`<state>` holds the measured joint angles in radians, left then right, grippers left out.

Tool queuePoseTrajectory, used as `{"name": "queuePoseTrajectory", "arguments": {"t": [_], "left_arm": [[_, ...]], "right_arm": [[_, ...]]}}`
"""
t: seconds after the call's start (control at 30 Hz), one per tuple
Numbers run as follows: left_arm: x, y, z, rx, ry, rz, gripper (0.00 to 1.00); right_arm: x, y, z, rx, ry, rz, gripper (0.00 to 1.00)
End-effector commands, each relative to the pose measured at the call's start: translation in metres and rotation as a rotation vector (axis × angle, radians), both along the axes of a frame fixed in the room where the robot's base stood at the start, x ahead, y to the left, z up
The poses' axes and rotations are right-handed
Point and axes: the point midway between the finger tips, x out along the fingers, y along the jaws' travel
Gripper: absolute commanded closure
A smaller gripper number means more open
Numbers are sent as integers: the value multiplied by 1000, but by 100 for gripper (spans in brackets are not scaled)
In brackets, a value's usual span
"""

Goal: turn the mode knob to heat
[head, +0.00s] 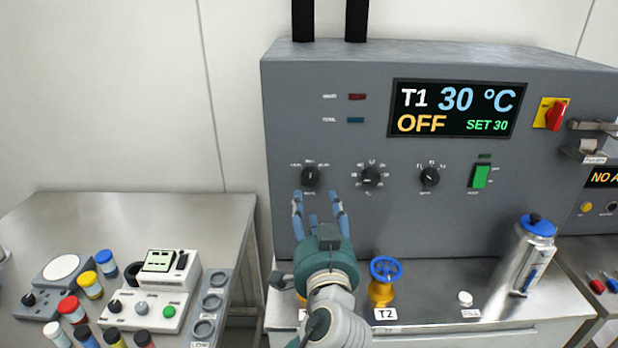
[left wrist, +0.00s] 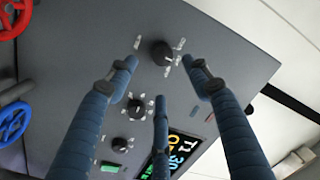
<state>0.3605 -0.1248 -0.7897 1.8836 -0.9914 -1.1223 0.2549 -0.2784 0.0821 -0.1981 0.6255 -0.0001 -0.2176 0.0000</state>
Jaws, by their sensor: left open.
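The mode knob, a small black dial (head: 311,176), is the leftmost of three on the grey panel. Its pointer seems to face up, but the tiny labels are hard to read. The display (head: 457,109) reads T1, 30 °C, OFF and SET 30. My left gripper (head: 318,203) is open and empty, its blue fingers just below the knob in the head view. In the left wrist view the knob (left wrist: 162,54) lies between and beyond the fingertips (left wrist: 160,73). I see no contact. My right gripper is not in view.
Two more dials (head: 371,176) (head: 430,177) and a green switch (head: 481,175) sit to the right. A blue valve wheel (head: 386,269) and a silver flask (head: 525,260) stand below the panel. The left bench (head: 190,226) holds jars and small devices.

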Motion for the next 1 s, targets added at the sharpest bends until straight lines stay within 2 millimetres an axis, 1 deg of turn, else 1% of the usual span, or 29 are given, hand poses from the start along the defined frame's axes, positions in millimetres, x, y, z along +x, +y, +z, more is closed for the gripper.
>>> {"name": "queuePoseTrajectory", "arguments": {"t": [0.03,0.13,0.3,0.33,0.43,0.5,0.7,0.77,0.93,1.0], "left_arm": [[8,1,3,3,0,1,50],[27,3,5,5,-1,2,50],[61,6,3,5,1,3,50],[66,7,3,5,1,3,50],[80,7,2,4,2,1,50],[87,8,1,3,2,0,50],[96,9,-1,0,3,-1,50],[96,9,-2,0,3,-1,50],[96,9,-2,0,3,-1,50],[96,9,-2,0,3,-1,64]], "right_arm": [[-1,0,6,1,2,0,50],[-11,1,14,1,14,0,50],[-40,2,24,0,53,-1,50],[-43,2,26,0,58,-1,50],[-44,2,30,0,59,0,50],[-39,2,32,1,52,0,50],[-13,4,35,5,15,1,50],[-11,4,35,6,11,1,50],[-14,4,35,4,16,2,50],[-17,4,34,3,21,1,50]]}}
